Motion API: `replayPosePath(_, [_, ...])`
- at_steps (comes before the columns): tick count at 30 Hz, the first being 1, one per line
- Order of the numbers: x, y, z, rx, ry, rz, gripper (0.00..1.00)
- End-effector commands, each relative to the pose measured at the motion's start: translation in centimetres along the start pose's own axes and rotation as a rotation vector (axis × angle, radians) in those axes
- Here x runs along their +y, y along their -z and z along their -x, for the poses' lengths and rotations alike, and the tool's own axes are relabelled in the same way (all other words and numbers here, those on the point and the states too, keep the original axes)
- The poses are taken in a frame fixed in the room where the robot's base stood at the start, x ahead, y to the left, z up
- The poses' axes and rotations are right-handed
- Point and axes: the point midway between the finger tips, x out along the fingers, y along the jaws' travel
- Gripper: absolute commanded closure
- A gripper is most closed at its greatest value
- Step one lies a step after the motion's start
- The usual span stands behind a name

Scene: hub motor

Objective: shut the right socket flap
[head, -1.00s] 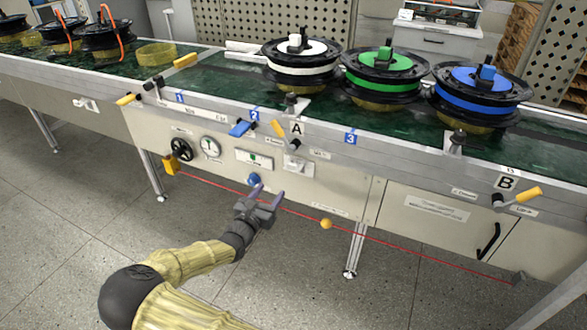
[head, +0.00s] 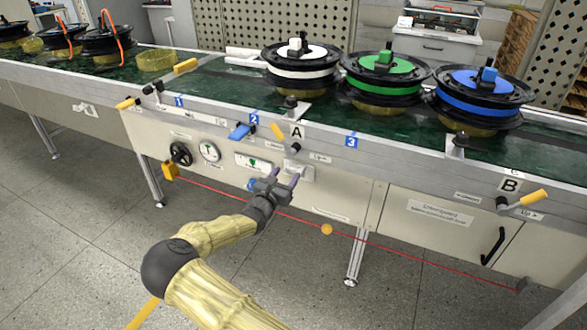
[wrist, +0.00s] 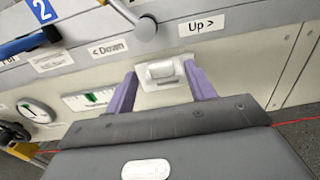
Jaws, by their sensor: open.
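The right socket (head: 303,168) is a small white plate on the cream front panel, below lever A. In the wrist view its raised flap piece (wrist: 160,73) shows between my two purple fingers, near their tips. I cannot tell surely how far the flap stands open. My gripper (head: 286,175) is open and empty, in front of the socket and partly covering it in the head view. I cannot tell whether a finger touches the plate. Another socket (head: 86,109) is far left on the panel.
A red cord (head: 400,249) with an orange ball (head: 327,229) runs low along the panel. Lever A (head: 280,132) and a blue handle (head: 239,131) stick out above. A gauge (head: 209,151) and black handwheel (head: 181,154) are left. The floor in front is clear.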

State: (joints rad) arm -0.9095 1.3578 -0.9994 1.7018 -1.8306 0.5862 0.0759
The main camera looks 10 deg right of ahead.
Motion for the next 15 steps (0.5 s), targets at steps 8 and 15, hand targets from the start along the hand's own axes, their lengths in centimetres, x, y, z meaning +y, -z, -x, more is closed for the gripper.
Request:
replayPosePath(8, [-0.1, 0.2, -4.8, -0.001, 0.001, 0.000, 0.45])
replayPosePath(15, [0.0, 0.1, -6.6, 0.000, 0.000, 0.001, 0.45])
